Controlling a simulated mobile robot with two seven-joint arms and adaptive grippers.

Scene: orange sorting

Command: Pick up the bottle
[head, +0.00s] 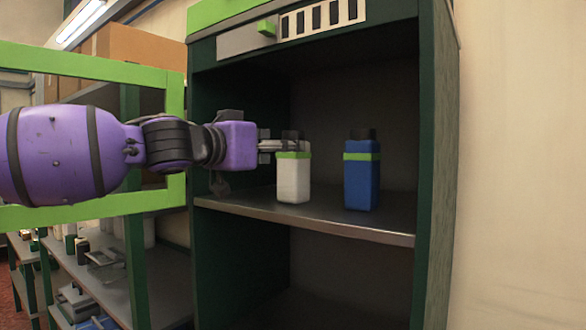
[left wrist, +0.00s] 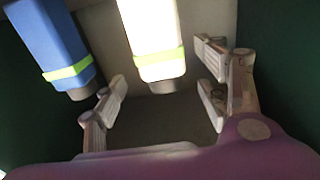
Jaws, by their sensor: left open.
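A white bottle (head: 293,181) with a green band and dark cap stands upright on the cabinet shelf. A blue bottle (head: 361,185) with a green band and dark cap stands to its right. My left gripper (head: 288,145) reaches in from the left at the height of the white bottle's top. In the left wrist view the open fingers (left wrist: 162,83) appear on either side of the white bottle's capped end (left wrist: 158,60); I cannot tell whether they touch it. The blue bottle (left wrist: 57,45) lies outside the fingers there. My right gripper is not in view.
The grey shelf (head: 330,223) sits inside a dark green cabinet (head: 437,160). A bright green door frame (head: 85,217) stands open at the left. Behind it are racks with assorted items and a cardboard box (head: 140,47). The shelf right of the blue bottle is clear.

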